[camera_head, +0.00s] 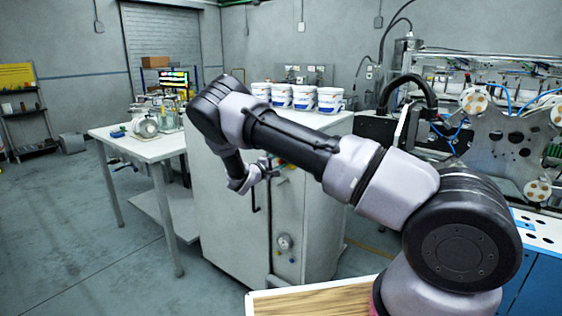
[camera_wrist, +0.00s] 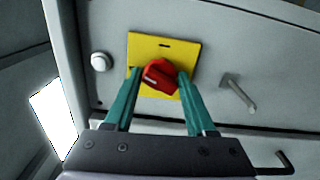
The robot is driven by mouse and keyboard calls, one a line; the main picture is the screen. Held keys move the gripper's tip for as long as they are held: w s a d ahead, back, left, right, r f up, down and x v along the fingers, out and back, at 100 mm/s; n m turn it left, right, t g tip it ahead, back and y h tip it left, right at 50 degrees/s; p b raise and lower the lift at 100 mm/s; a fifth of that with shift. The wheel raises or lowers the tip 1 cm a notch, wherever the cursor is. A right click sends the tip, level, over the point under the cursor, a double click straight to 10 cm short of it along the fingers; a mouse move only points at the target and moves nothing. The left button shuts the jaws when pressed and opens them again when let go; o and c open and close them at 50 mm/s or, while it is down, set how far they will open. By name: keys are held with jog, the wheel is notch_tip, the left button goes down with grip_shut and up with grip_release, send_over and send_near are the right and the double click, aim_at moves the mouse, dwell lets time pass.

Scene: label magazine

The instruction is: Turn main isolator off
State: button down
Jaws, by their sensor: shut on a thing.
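The main isolator is a red rotary knob (camera_wrist: 160,75) on a yellow plate (camera_wrist: 165,49), mounted on a grey cabinet face in the wrist view. My gripper (camera_wrist: 158,82) has its two green fingers on either side of the red knob, shut on it. The knob looks tilted against the plate. In the head view my gripper (camera_head: 270,170) is at the front of the grey cabinet (camera_head: 225,220). There the arm and gripper largely hide the knob.
A white round knob (camera_wrist: 100,61) and a metal handle (camera_wrist: 238,94) flank the yellow plate. A dial (camera_head: 284,242) sits lower on the cabinet. White tubs (camera_head: 303,98) stand on top. A workbench (camera_head: 150,148) stands left; open floor lies in front of it.

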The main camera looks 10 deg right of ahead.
jog(key=shift+f+n, duration=0.1)
jog(key=shift+n, duration=2.1)
jog(key=shift+c, duration=1.5)
grip_release()
jog(key=v, duration=1.1)
